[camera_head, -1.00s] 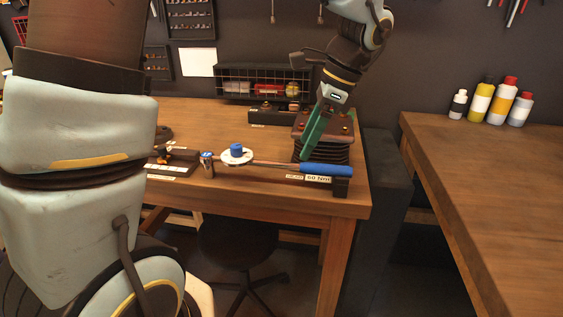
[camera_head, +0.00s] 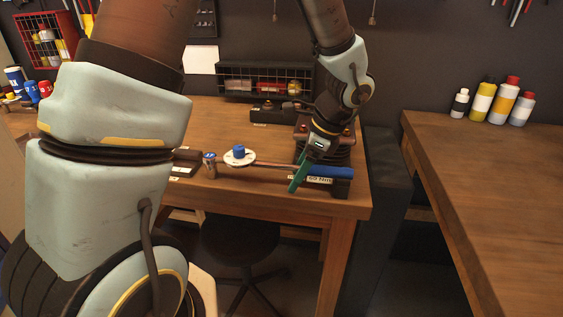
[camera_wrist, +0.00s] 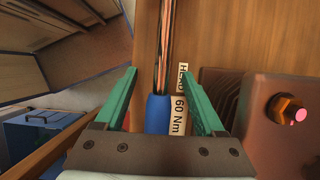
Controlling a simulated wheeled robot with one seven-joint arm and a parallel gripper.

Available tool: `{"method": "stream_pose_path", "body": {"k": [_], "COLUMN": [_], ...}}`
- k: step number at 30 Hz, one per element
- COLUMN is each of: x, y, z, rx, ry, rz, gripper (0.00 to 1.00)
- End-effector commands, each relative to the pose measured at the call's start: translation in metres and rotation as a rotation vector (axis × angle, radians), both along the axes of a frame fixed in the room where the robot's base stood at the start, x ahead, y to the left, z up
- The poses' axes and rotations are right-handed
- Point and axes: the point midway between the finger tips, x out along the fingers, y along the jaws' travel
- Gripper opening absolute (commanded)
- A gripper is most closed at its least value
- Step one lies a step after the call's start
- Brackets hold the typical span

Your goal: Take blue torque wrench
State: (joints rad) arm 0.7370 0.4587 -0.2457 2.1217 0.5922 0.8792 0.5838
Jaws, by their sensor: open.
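The blue torque wrench lies on a holder near the front edge of the wooden workbench. Its blue handle (camera_head: 329,171) is at the right end, and its metal shaft runs left to a round dial with a blue knob. In the wrist view, the blue handle (camera_wrist: 157,113) lies between the two green fingers, with the shaft running away above it. My gripper (camera_head: 297,184) is open, its green fingers pointing down at the handle's left end. In the wrist view my gripper (camera_wrist: 161,95) shows a gap on both sides of the handle. The handle's near end is hidden by the gripper body.
A label reading 60 Nm (camera_wrist: 178,115) sits beside the handle. A dark finned block with brass bolts (camera_wrist: 285,120) stands close to the right finger. A wire basket (camera_head: 265,80) is at the back. A stool (camera_head: 240,245) stands below the bench's front edge.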

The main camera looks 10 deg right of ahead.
Motion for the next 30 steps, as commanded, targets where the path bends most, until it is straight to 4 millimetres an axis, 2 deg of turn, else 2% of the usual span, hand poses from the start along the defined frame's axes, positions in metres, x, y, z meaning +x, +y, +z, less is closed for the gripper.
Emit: {"method": "stream_pose_path", "body": {"k": [8,27,30], "x": [0.0006,0.0007,0.0007], "y": [0.0014,0.0012,0.0012], "z": [-0.0039,-0.0035,-0.0035], "rx": [0.000,0.000,0.000], "ry": [0.000,0.000,0.000], "rz": [0.000,0.000,0.000], "gripper": [0.71,0.00,0.00]}}
